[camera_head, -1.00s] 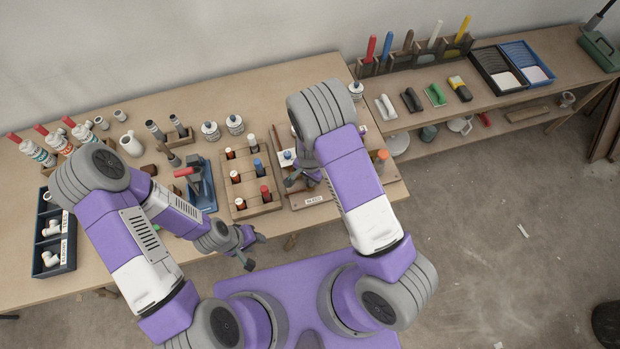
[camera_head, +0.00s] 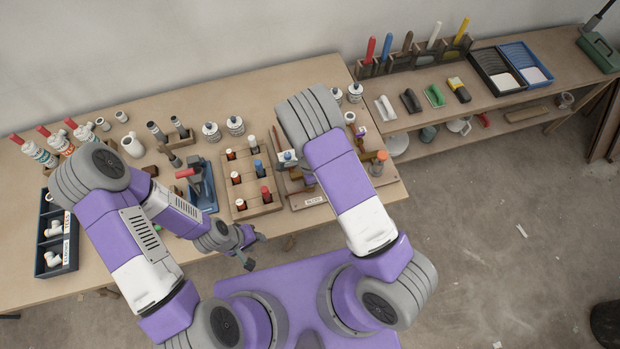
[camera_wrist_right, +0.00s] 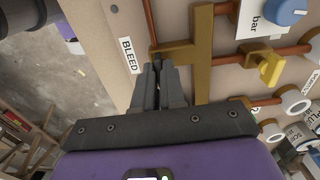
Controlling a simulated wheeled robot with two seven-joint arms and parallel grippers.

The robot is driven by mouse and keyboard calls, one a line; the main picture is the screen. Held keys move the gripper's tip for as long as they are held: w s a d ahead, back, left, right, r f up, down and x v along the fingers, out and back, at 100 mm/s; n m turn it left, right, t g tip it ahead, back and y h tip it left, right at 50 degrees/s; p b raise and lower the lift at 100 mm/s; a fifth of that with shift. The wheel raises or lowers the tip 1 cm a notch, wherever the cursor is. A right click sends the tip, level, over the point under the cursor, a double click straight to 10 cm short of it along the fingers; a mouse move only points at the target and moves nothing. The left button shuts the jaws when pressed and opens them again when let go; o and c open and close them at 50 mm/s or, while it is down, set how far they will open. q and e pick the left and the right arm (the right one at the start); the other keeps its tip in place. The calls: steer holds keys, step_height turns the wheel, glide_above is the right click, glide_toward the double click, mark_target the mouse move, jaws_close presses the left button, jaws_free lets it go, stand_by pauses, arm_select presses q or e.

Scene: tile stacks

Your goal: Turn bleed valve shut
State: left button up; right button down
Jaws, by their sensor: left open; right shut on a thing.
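The valve board (camera_head: 310,199) lies at the front right of the bench in the head view, partly under my right arm. In the right wrist view the BLEED label (camera_wrist_right: 131,55) is beside a brass tee fitting (camera_wrist_right: 205,55). My right gripper (camera_wrist_right: 157,75) is shut beside this label. Its fingertips close on the small bleed valve, which they mostly hide, so I cannot tell how far it is turned. A yellow valve handle (camera_wrist_right: 268,66) and a blue knob (camera_wrist_right: 285,10) are further right. My left gripper (camera_head: 254,250) is open and empty, in front of the bench edge.
A wooden rack (camera_head: 254,203) with several small capped bottles stands left of the board. A blue stand (camera_head: 203,187) with a red-handled tool is left of that. An orange-capped container (camera_head: 378,164) stands at the board's right end. Bottles (camera_head: 235,126) stand behind the rack.

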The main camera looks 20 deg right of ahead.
stand_by(0.5)
steer(key=c, duration=1.2)
jaws_free()
steer(key=shift+r, duration=0.1)
step_height(320, 180, up, 8)
steer(key=shift+f+p, duration=0.25)
steer(key=shift+p, duration=0.05)
steer(key=shift+s+f, duration=0.1)
